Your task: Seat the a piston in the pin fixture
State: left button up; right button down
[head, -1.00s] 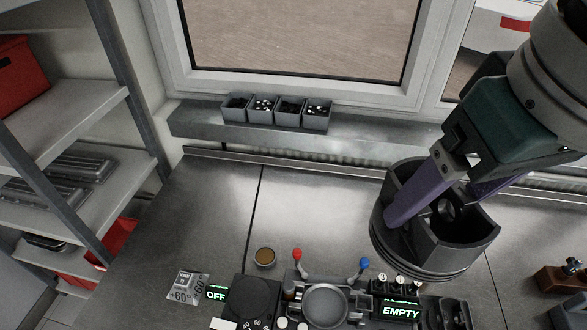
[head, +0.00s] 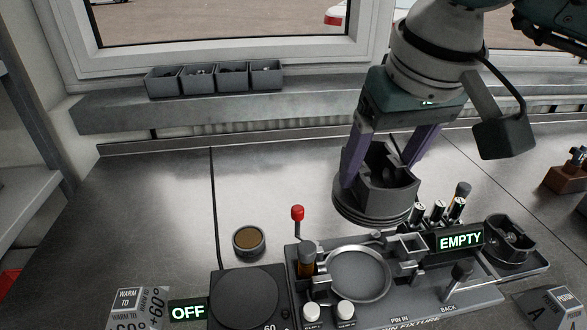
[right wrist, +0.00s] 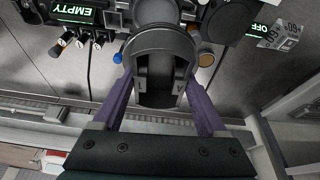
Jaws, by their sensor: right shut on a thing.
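My right gripper (head: 386,168) is shut on a dark grey piston (head: 366,212), one purple finger on each side of it. The piston is held with its ringed crown down and its open skirt up, above and just behind the round seat (head: 358,276) of the pin fixture (head: 450,308). The seat looks empty, and the fixture's display (head: 461,240) reads EMPTY. In the right wrist view the piston (right wrist: 160,85) sits between the two fingers (right wrist: 162,108). It hides part of the fixture there. My left gripper is not in view.
A red-knobbed lever (head: 297,214) stands at the fixture's left rear. Another dark round part (head: 510,240) lies at its right end. A round heater plate (head: 248,294) with an OFF display and a small brown-topped tin (head: 249,241) are left. The bench behind is clear.

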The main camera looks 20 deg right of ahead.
jog(key=shift+m, duration=0.4)
jog(key=shift+s+d+f+b+x, duration=0.2)
jog(key=shift+s+b+x, duration=0.4)
jog(key=shift+b+x, duration=1.95)
jog(key=shift+s+d+f+b+x, duration=0.2)
jog(key=shift+s+b+x, duration=0.45)
jog(key=shift+b+x, duration=1.85)
jog(key=shift+s+d+f+b+x, duration=0.15)
jog(key=shift+s+b+x, duration=0.85)
jog(key=shift+x, duration=2.6)
jog(key=shift+w+f+g+b, duration=0.15)
jog(key=shift+w+g+b, duration=0.15)
jog(key=shift+w+b, duration=0.15)
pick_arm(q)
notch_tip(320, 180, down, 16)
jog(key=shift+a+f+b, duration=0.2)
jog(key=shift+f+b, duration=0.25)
pick_arm(e)
jog(key=shift+s+f, duration=0.1)
jog(key=shift+f, duration=0.15)
pick_arm(q)
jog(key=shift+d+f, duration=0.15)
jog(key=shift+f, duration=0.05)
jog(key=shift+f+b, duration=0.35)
jog(key=shift+b, duration=0.15)
pick_arm(e)
jog(key=shift+f, duration=0.3)
